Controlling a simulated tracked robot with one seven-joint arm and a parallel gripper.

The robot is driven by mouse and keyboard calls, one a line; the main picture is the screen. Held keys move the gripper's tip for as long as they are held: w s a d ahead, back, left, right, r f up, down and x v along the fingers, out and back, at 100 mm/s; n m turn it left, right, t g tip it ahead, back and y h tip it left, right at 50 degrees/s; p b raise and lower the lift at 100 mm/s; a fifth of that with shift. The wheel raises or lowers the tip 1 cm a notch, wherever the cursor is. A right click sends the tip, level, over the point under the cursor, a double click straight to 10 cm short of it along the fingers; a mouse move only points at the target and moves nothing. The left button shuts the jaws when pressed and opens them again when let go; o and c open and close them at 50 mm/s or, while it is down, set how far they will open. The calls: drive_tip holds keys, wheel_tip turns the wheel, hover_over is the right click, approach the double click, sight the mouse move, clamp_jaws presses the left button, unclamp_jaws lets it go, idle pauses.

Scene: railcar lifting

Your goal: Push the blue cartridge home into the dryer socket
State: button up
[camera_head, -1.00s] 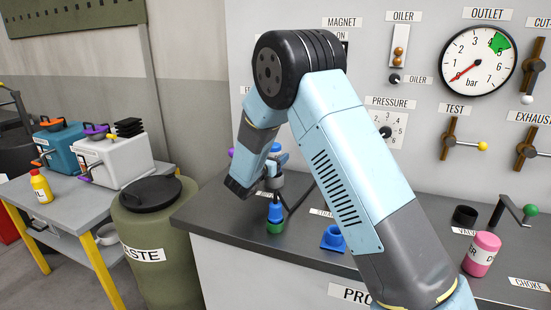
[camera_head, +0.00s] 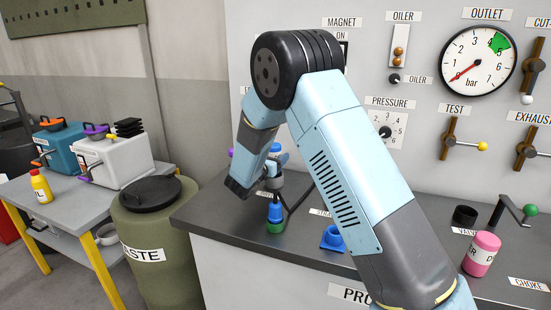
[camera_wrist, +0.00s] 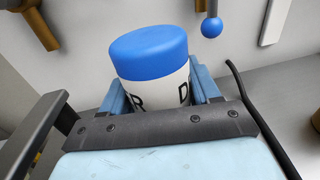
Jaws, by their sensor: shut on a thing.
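My gripper (camera_wrist: 158,88) is shut on the blue cartridge (camera_wrist: 150,48), a white cylinder with a blue top and dark letters on its side. Its light-blue fingers lie on either side of the body. The cartridge's lower end is hidden behind the gripper in the wrist view. In the head view my gripper (camera_head: 276,165) is low over the left part of the counter, with the cartridge mostly hidden by it and the wrist. I cannot make out the dryer socket or how deep the cartridge sits.
A blue-and-green piece (camera_head: 275,215) stands on the counter (camera_head: 300,238) in front of my gripper. A blue fitting (camera_head: 333,238) and a pink canister (camera_head: 482,254) are farther right. The wall panel with gauge (camera_head: 478,61) rises behind. A waste bin (camera_head: 155,235) stands left.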

drive_tip(key=shift+f, duration=2.15)
drive_tip(key=o, duration=1.4)
drive_tip(key=shift+c, duration=0.2)
drive_tip(key=v, duration=1.3)
drive_tip(key=shift+s+a, duration=0.2)
drive_tip(key=shift+s, duration=0.1)
drive_tip(key=s+d+r+m+g, duration=0.4)
drive_tip(key=d+r+m, duration=0.1)
drive_tip(key=d, duration=0.4)
drive_tip(key=s+d+r+m+g+h, duration=0.1)
drive_tip(key=s+d+r+m+g, duration=0.35)
drive_tip(key=d, duration=0.35)
drive_tip(key=s+d+r+m+g, duration=0.35)
drive_tip(key=d+r+m, duration=0.2)
drive_tip(key=d, duration=0.35)
drive_tip(key=s+d+r+m+t+y, duration=0.1)
drive_tip(key=s+m+y, duration=0.4)
drive_tip(key=s, duration=0.6)
drive_tip(key=s+d+r+m+y, duration=0.3)
drive_tip(key=s+r+m+y, duration=0.1)
drive_tip(key=s+m, duration=0.6)
drive_tip(key=shift+s+d+r+t+y, duration=0.25)
drive_tip(key=shift+s+r+t+y, duration=0.25)
drive_tip(key=shift+s, duration=0.35)
